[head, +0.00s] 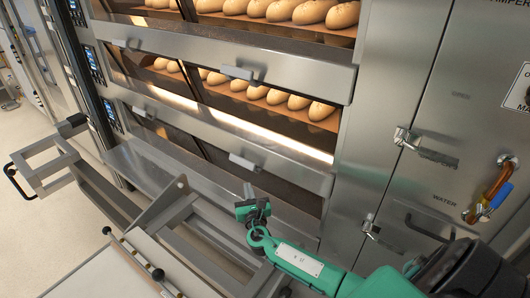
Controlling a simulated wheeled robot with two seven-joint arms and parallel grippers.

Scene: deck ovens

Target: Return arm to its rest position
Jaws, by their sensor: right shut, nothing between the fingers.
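My right arm comes in from the lower right, green with a black joint. Its gripper (250,207) is shut and empty, in front of the lowest oven deck (270,185) and below that deck's handle (244,162). I cannot tell whether the gripper touches anything. My left gripper is not in the head view.
Loaves (293,101) lie in the upper two lit decks. A metal loader frame (100,203) with a pale board (100,275) stands in front of the oven at lower left. A steel cabinet with a blue-handled water valve (497,197) is on the right. Floor (35,225) shows at left.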

